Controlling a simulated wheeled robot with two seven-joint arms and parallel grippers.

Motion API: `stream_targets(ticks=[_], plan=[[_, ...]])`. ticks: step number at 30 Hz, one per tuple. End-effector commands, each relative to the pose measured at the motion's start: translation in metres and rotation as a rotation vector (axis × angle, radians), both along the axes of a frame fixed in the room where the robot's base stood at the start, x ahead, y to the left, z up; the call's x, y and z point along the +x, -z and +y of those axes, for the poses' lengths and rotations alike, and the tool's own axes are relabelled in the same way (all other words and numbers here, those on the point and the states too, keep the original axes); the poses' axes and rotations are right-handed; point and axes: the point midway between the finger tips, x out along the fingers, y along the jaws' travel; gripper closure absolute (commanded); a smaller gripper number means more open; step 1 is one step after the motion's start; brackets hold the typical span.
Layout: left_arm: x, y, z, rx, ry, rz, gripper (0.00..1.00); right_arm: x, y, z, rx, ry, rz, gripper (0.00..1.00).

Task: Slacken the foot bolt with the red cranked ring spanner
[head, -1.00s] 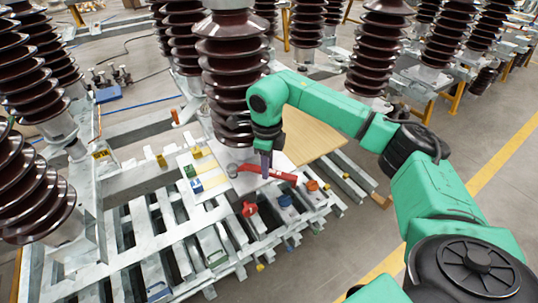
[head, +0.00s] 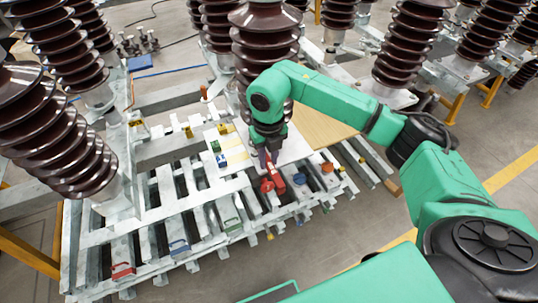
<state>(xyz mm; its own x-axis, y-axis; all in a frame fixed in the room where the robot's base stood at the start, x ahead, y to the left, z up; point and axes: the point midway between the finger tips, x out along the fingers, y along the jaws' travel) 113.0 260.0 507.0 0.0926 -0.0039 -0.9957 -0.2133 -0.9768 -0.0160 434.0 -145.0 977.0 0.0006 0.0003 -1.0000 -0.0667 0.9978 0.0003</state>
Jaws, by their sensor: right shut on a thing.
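The red cranked ring spanner (head: 277,178) shows in the head view, low on the pale plate at the foot of a large brown ribbed insulator (head: 265,50). My right gripper (head: 266,158) points down and is shut on it. The spanner's visible part runs from the gripper down toward the plate's front edge. The gripper and wrist hide its other end. I cannot make out the foot bolt, nor tell whether the ring is around it. My left gripper is not in view.
A red piece (head: 267,186), a blue one (head: 299,180) and an orange one (head: 327,168) sit along the front of the slatted metal frame (head: 150,219). A wooden board (head: 318,128) lies right of the plate. More insulators stand left and behind.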

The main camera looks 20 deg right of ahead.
Motion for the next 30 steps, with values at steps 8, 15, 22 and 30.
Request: stream_targets(ticks=[8,15,22,30], plan=[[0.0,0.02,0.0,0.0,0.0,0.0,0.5,0.0,0.032,0.0,0.0,-0.001,0.0,1.0],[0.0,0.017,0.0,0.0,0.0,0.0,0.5,0.0,0.029,0.0,0.0,-0.001,-0.001,1.0],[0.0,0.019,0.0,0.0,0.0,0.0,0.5,0.0,0.029,0.0,0.0,0.0,-0.001,1.0],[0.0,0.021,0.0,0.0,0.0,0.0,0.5,0.0,0.03,0.0,0.0,-0.001,-0.001,1.0]])
